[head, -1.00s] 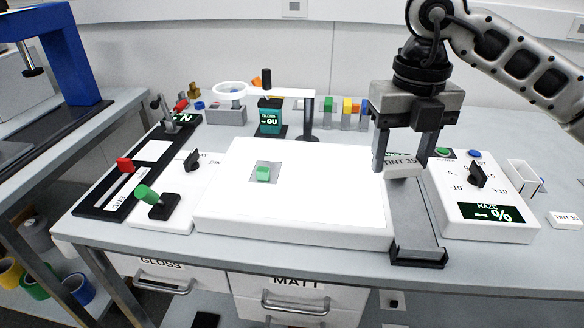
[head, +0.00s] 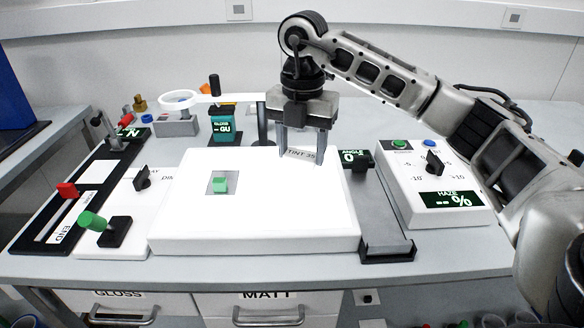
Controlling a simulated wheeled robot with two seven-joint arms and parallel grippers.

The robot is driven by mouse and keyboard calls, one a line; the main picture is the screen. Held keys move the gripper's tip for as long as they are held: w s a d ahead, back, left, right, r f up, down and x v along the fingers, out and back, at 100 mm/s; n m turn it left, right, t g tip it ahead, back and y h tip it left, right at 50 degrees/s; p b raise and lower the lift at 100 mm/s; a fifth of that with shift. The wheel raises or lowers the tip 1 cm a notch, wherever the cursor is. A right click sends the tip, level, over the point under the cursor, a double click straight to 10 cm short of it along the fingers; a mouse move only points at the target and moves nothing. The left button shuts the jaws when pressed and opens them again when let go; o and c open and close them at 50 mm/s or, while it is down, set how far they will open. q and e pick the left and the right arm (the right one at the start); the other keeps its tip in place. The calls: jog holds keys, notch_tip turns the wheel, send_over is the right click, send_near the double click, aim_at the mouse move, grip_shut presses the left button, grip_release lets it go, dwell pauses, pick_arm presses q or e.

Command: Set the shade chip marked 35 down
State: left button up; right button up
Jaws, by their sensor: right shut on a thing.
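My right gripper (head: 302,152) is shut on the shade chip marked TINT 35 (head: 299,154), a small pale plate with dark lettering. It holds the chip over the back right part of the white light panel (head: 260,222). I cannot tell whether the chip touches the panel. My left gripper is not in view.
Right of the panel are a grey slide track (head: 382,215) with a dark end stop and a white haze meter (head: 435,190) with a knob. A green-handled lever (head: 93,221) stands at left. A ring magnifier (head: 180,99) is behind. My right arm crosses the right side.

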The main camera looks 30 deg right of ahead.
aim_at(293, 182)
jog(key=shift+w+a+f, duration=0.15)
jog(key=shift+w+f, duration=0.45)
jog(key=shift+f, duration=0.1)
jog(key=f, duration=0.3)
jog(key=shift+w+a+f+p, duration=0.1)
jog(key=shift+w+f+p, duration=0.2)
jog(key=shift+w+f, duration=0.1)
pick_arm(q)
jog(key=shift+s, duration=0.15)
pick_arm(e)
jog(key=shift+f, duration=0.15)
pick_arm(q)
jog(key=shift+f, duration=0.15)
